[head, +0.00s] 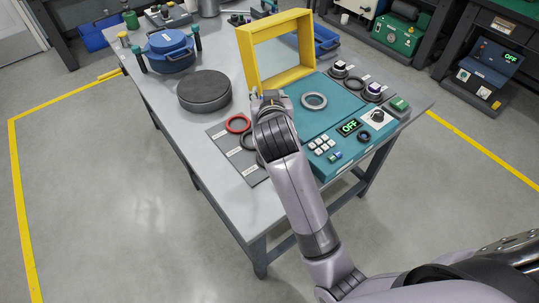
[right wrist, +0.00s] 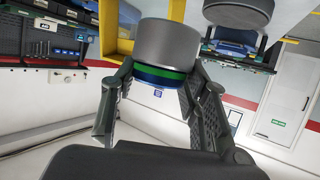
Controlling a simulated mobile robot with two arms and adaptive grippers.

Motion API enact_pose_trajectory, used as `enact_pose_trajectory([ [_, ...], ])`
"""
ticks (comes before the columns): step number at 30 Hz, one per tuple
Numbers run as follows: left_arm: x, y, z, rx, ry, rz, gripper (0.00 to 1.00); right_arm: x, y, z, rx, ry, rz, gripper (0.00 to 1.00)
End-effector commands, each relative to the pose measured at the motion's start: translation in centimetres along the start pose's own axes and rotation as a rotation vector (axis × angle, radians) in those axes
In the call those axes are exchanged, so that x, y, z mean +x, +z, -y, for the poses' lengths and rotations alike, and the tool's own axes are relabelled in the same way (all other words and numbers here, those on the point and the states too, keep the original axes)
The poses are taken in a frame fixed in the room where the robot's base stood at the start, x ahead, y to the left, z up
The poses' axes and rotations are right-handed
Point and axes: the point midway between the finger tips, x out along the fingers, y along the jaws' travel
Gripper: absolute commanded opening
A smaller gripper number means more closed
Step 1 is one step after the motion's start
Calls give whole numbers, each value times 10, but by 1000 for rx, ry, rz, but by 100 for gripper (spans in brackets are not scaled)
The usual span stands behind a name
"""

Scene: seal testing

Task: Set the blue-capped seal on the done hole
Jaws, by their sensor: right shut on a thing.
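My right gripper (head: 269,98) is over the table's middle, by the yellow frame's near left foot; my own wrist hides most of its grip in the head view. In the right wrist view my right gripper (right wrist: 155,108) is shut on a grey cylindrical piece with a green band and a dark blue end, the blue-capped seal (right wrist: 165,45). Its blue end faces my palm. A dark strip (head: 361,80) at the teal station's right bears two small capped pieces and a dark ring between them. Labels are too small to read, so I cannot tell the done hole. My left gripper is out of view.
A dark round disc (head: 204,91) and a labelled mat with a red ring (head: 238,123) lie left of my arm. A blue lidded pot (head: 168,51) stands farther back.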

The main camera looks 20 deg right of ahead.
Motion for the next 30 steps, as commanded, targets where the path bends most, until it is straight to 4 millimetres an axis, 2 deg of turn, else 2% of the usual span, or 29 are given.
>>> enact_pose_trajectory([
  [4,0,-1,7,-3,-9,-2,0,13,33,0,-7,2,6,0],
  [15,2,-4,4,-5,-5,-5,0,48,119,2,-5,0,2,0],
  [23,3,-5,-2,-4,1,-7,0,59,142,2,-3,0,-1,0],
  [30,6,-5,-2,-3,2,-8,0,71,174,4,-4,-1,0,0],
])
